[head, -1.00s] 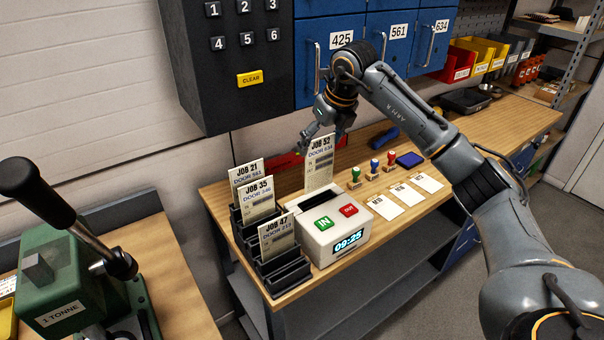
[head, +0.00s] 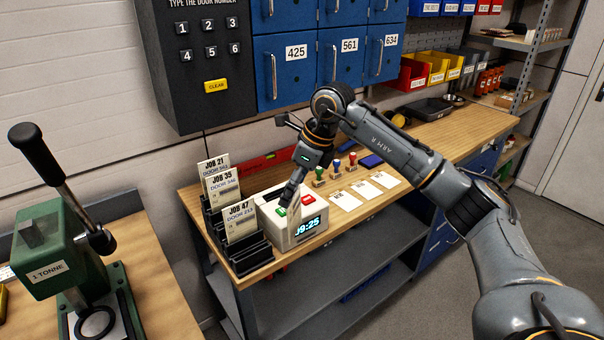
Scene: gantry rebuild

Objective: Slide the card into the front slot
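My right gripper (head: 290,194) is over the white time clock (head: 310,234), pointing down. A thin pale strip below its fingers, crossing the clock's front and covering part of the display, looks like the JOB 52 card (head: 294,216) seen nearly edge-on, held in the shut fingers. Its print cannot be read. Left of the clock, a dark stepped card rack (head: 246,262) holds the JOB 21 (head: 214,168), JOB 35 (head: 222,188) and JOB 47 (head: 240,220) cards upright. The rack's front slots, below the JOB 47 card, look empty. My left gripper is not in view.
Stampers (head: 336,167) and white cards (head: 364,190) lie right of the clock on the wooden bench (head: 420,150). A red level (head: 268,160) lies behind. A green press (head: 65,245) stands on the left bench. A keypad box (head: 205,75) and blue lockers (head: 290,75) are above.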

